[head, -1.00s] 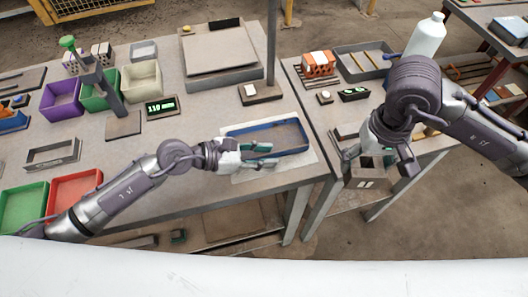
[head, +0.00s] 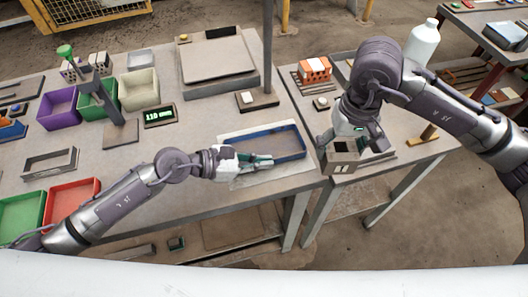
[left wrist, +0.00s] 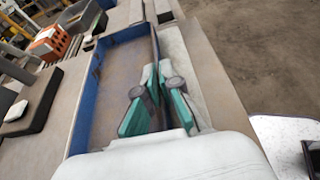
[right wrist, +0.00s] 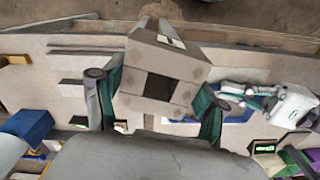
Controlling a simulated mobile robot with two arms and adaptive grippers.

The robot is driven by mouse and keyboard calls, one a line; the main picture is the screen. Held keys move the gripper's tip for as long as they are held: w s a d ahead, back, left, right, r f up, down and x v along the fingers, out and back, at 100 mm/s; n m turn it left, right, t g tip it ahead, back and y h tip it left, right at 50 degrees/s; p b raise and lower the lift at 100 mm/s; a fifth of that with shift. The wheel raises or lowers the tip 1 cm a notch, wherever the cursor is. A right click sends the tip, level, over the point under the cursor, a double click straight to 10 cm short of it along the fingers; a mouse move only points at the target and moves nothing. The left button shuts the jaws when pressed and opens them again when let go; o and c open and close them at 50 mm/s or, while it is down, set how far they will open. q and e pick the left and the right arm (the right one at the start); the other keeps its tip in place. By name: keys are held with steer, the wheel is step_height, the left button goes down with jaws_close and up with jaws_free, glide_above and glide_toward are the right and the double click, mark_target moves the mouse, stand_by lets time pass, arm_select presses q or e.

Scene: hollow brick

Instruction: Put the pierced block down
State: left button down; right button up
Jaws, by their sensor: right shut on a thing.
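The pierced block (head: 341,166) is a grey-beige block with a square dark hole in its top face and white marks on a side. My right gripper (head: 350,143) is shut on it and holds it at the near left corner of the right table. In the right wrist view the block (right wrist: 165,60) sits between the two fingers, its square hole facing the camera. My left gripper (head: 262,160) is at the blue tray's near wall.
The blue tray (head: 299,154) looks empty. Coloured bins, such as the purple one (head: 57,108), and a post stand at left. A gap separates the tables.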

arm_select(q)
steer(key=shift+w+a, duration=0.1)
arm_select(e)
steer(key=w+a+r+n, duration=0.2)
steer(key=w+a+r, duration=0.2)
steer(key=w+a, duration=0.55)
glide_above(282, 146)
steer(key=shift+n, duration=0.3)
step_height(282, 146, down, 6)
steer(key=shift+r, duration=0.2)
steer(key=shift+f, duration=2.3)
steer(key=shift+f, duration=0.1)
steer(key=o, duration=1.4)
step_height(282, 146, up, 12)
